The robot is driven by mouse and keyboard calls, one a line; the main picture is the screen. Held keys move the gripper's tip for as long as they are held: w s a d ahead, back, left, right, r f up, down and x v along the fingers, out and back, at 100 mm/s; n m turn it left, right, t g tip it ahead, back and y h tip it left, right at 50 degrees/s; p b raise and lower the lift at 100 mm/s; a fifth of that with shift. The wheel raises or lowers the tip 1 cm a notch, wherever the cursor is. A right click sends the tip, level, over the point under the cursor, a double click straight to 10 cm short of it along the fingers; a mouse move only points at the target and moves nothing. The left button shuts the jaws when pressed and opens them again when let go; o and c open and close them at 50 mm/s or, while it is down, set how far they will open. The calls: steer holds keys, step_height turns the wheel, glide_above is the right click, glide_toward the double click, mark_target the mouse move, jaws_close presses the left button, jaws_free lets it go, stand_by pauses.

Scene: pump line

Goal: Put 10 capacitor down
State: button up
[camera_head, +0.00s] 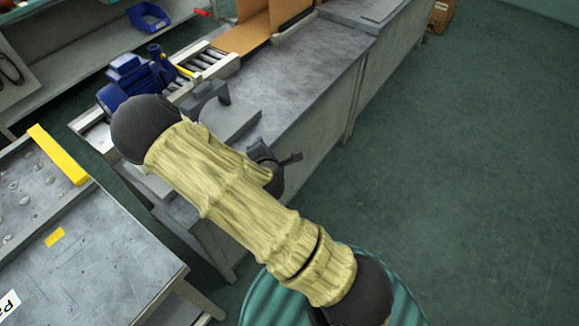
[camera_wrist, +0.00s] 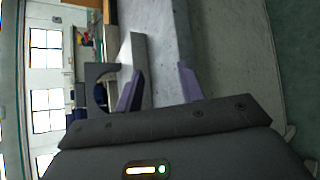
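My gripper (camera_wrist: 160,72) shows in the wrist view with its two purple-grey fingers apart and nothing visible between them. In the head view my gripper (camera_head: 284,159) is mostly hidden behind my yellow-sleeved arm, over the near part of the grey workbench (camera_head: 305,80). I cannot make out a capacitor in either view. A grey fixture (camera_head: 232,118) with an upright bracket stands on the bench, just beyond my arm. In the wrist view a dark arched bracket (camera_wrist: 93,88) stands left of the fingers.
A blue pump (camera_head: 130,78) sits by the roller conveyor (camera_head: 207,63). A brown board (camera_head: 245,35) stands behind it. A metal table (camera_head: 85,265) with a yellow bar (camera_head: 58,155) is at left. A blue bin (camera_head: 148,16) is on the back shelf. The green floor at right is clear.

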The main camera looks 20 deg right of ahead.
steer(key=s+r+m+g+y, duration=0.1)
steer(key=s+r+m+g, duration=0.4)
steer(key=s+m, duration=0.4)
steer(key=s+d+r+m+g+y, duration=0.1)
steer(key=s+r+m+g, duration=0.4)
steer(key=m, duration=0.7)
steer(key=s+r+y, duration=0.1)
steer(key=s+r, duration=0.1)
steer(key=s, duration=0.2)
steer(key=shift+d+r, duration=0.15)
steer(key=shift+r, duration=0.2)
steer(key=shift+c, duration=0.2)
